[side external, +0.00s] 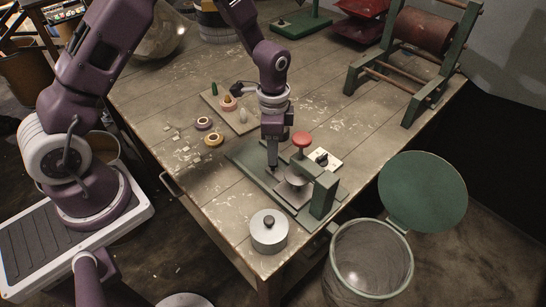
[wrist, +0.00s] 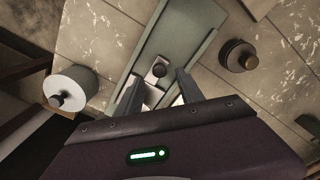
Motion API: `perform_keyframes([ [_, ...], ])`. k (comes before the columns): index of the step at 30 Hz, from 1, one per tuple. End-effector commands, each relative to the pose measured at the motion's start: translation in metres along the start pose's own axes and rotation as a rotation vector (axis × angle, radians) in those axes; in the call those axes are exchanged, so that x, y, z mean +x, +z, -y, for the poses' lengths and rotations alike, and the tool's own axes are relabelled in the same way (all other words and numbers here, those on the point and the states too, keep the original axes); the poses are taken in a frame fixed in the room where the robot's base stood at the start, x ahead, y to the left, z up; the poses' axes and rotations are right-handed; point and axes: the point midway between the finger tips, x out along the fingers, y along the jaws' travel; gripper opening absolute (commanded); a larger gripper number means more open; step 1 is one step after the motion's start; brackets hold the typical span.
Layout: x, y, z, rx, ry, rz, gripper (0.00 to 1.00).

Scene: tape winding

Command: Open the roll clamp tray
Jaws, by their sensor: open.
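The roll clamp stands on a long green base (side external: 246,157) near the table's front corner, with a red knob (side external: 301,139), a round metal disc (side external: 297,177) and a green upright block (side external: 323,194). My gripper (side external: 272,168) points down over the base, left of the disc. My gripper hides part of the clamp.
A lidded metal pot (side external: 269,232) stands at the front edge; it also shows in the wrist view (wrist: 72,88). Tape rolls (side external: 213,139) and a board with small items (side external: 222,116) lie to the left. A bin (side external: 371,262) with its green lid open stands beside the table.

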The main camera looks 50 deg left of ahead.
Motion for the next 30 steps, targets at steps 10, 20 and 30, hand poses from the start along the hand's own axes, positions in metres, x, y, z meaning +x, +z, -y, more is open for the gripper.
perform_keyframes([
  [10,0.041,0.000,-0.001,-0.002,0.001,0.001,0.45],
  [20,0.040,0.001,-0.001,-0.003,0.001,0.001,0.15],
  [30,0.040,0.001,-0.001,-0.003,0.001,0.001,0.00],
])
